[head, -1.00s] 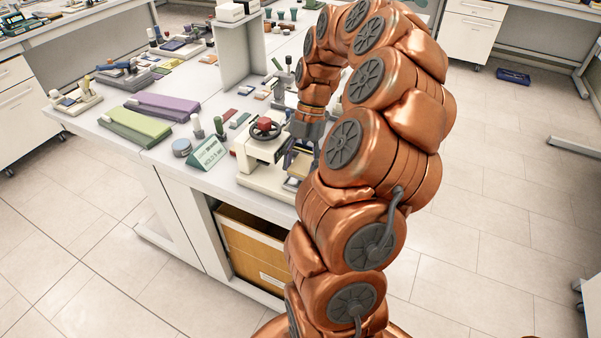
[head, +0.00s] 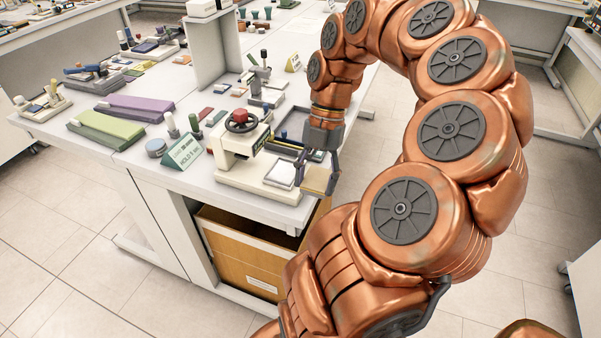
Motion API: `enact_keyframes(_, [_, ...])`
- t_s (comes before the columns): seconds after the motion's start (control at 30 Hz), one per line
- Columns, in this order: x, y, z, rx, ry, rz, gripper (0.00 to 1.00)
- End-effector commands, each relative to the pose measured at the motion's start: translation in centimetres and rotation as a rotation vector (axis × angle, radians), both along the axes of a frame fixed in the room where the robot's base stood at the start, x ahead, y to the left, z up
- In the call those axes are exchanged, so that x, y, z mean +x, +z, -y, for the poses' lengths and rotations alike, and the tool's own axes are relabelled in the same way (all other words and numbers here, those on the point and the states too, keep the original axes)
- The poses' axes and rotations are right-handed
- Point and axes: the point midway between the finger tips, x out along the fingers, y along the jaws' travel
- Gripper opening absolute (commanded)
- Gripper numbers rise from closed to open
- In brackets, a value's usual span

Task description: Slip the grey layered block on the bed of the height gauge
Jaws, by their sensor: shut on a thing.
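My gripper (head: 321,172) is shut on a flat block (head: 315,181) with a tan face and grey edges, which I take for the grey layered block. It is held in the air just right of the white press-like device, around the table's right edge. That device (head: 240,146) has a black handwheel, a red knob and a pale plate (head: 282,175) on its base, with nothing on the plate.
A dark-rimmed tray (head: 292,128) lies behind the press, close to my gripper. Green (head: 104,129) and purple (head: 135,107) pads lie farther left.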

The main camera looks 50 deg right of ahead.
Motion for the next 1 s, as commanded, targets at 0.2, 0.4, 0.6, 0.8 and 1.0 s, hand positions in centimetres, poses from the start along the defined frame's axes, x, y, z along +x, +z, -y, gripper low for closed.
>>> enact_keyframes(0.2, [-2.7, 0.2, -0.6, 0.000, 0.001, 0.002, 0.22])
enact_keyframes(0.4, [-3.9, 0.3, -0.8, 0.001, 0.001, 0.000, 0.22])
enact_keyframes(0.6, [-4.2, 0.4, -0.8, 0.001, 0.001, -0.001, 0.22])
enact_keyframes(0.8, [-4.2, 0.4, -0.8, 0.001, 0.001, -0.001, 0.22])
enact_keyframes(1.0, [-4.1, 0.4, -0.8, 0.001, -0.002, -0.001, 0.22])
